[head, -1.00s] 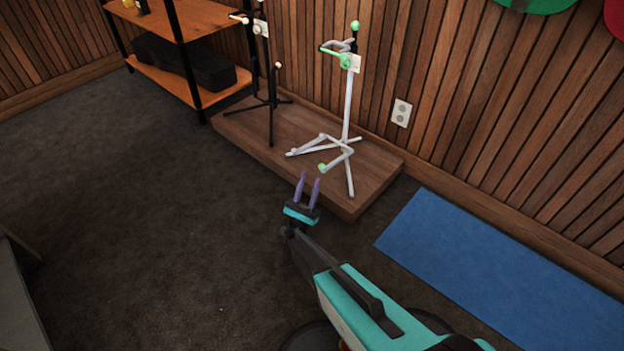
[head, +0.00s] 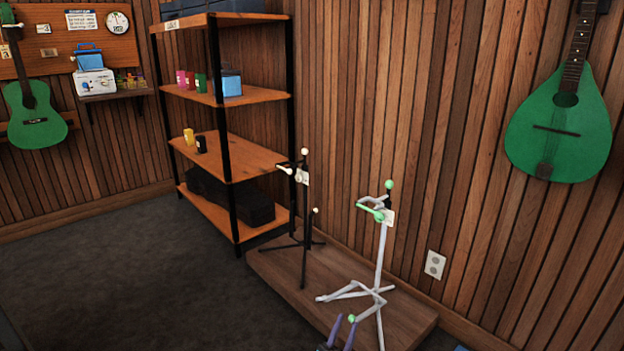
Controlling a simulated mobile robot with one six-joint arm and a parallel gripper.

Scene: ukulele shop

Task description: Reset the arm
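My gripper (head: 342,333) shows only at the bottom edge of the head view. Its two purple fingers point up and stand apart with nothing visible between them. The rest of my arm is almost wholly out of the picture. The fingers appear just in front of the wooden platform, below the foot of the white stand (head: 379,262) with green tips. I cannot tell the exact gap between them.
A black stand (head: 304,235) and the white stand are on a low wooden platform (head: 290,278) against the slatted wall. An orange-shelved rack (head: 232,158) stands behind at left. A green instrument (head: 560,125) hangs at right. Dark floor (head: 120,270) at left is clear.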

